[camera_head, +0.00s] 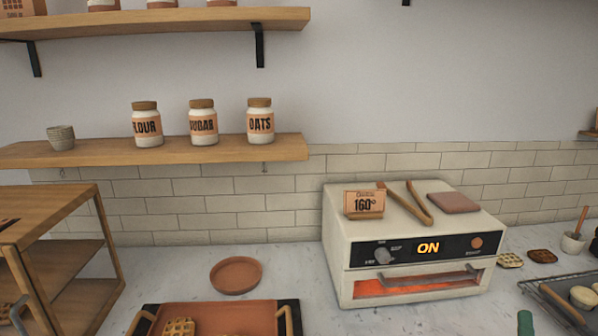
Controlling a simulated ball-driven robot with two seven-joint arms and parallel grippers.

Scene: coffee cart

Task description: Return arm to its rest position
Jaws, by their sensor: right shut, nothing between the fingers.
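Only a small green tip of what looks like my right gripper (525,323) shows at the bottom edge, right of the middle. It is shut and empty, low in front of the white oven (340,255) and left of the dark tray at the right. The rest of it is cut off by the frame. My left gripper is not seen.
The oven reads ON, with tongs (420,205), a 160° sign (364,204) and a brown pad (453,202) on top. A terracotta plate (236,275), waffle tray (220,312), wooden rack (60,215) and dark tray (540,283) share the counter.

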